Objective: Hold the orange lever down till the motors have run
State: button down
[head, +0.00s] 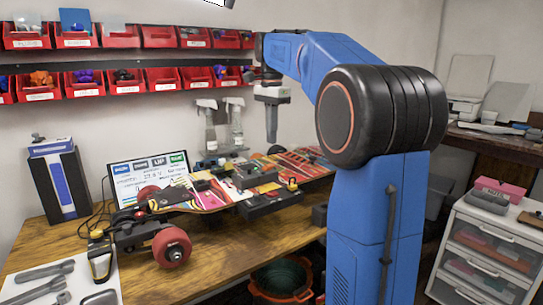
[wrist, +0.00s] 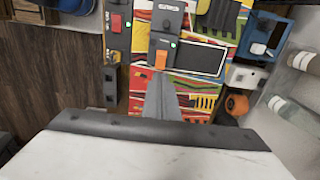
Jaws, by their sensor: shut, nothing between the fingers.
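The orange lever (wrist: 161,59) stands out on a dark labelled box (wrist: 167,20) in the wrist view. My gripper (wrist: 161,76) is shut and empty, its narrow fingertips pointing at the lever's lower end in that view. I cannot tell whether they touch it. In the head view my gripper (head: 271,141) points down above the colourful skateboard (head: 205,193) on the bench. The lever is too small to make out there. A lit screen (head: 150,178) behind the board shows text too small to read.
Spray bottles (head: 235,125) stand behind the board. A red wheel (head: 171,247) sticks out at its front left. Tools (head: 40,275) lie on a white mat at the bench's left. Red bins (head: 120,80) hang on the wall. A drawer unit (head: 490,250) stands at the right.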

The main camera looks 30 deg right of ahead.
aim_at(272, 165)
jog(key=shift+f, duration=3.55)
jog(key=shift+f, duration=0.1)
